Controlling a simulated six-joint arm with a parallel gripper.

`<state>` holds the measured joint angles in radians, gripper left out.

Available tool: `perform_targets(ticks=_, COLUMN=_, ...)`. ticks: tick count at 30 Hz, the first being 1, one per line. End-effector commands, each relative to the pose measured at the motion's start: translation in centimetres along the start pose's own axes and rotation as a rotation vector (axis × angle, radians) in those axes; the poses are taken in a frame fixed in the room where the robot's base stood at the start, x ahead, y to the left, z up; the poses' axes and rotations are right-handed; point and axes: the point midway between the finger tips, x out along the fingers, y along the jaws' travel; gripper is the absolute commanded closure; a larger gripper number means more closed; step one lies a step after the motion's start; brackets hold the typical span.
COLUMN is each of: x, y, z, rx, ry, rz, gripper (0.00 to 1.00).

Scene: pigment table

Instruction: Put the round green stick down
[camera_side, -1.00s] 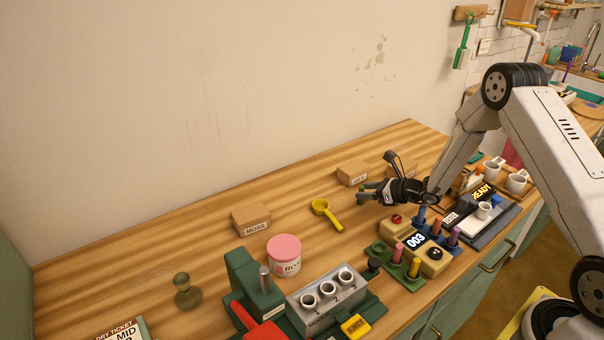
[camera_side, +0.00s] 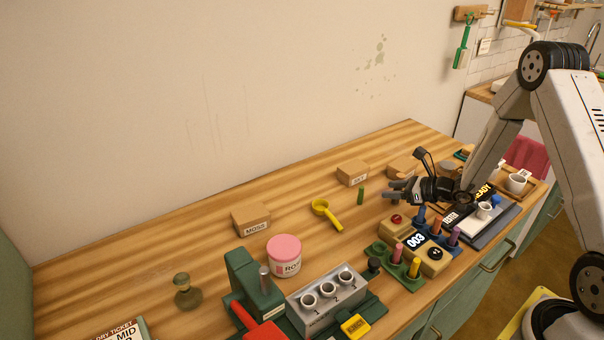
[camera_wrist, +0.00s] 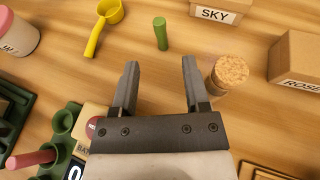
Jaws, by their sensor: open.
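The round green stick (camera_side: 361,196) stands upright on the bare wooden table, just in front of the SKY box. It also shows in the wrist view (camera_wrist: 160,33), ahead of the fingertips and apart from them. My gripper (camera_side: 391,191) is open and empty, to the right of the stick in the side view. In the wrist view its two jaws (camera_wrist: 160,70) are spread with only table between them.
The SKY box (camera_side: 352,173) is behind the stick. A yellow scoop (camera_side: 326,212) lies to its left. A corked jar (camera_wrist: 228,74) is close beside my right finger in the wrist view. The stick rack (camera_side: 400,268) and the 003 device (camera_side: 433,263) stand in front.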

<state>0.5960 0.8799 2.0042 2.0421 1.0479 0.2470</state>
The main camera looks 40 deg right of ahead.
Motion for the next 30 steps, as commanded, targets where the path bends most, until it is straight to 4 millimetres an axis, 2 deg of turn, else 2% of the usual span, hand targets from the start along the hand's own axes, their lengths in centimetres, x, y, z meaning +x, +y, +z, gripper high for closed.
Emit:
perform_targets(ticks=3, x=-1.9, y=-0.1, z=0.0, rx=0.001, ry=0.000, rz=-0.003, gripper=0.41)
perform_targets(ticks=10, x=-3.9, y=0.0, z=0.0, rx=0.001, ry=0.000, rz=-0.001, gripper=0.41)
perform_targets(ticks=30, x=-4.3, y=0.1, z=0.0, rx=0.000, ry=0.001, rz=0.001, gripper=0.41)
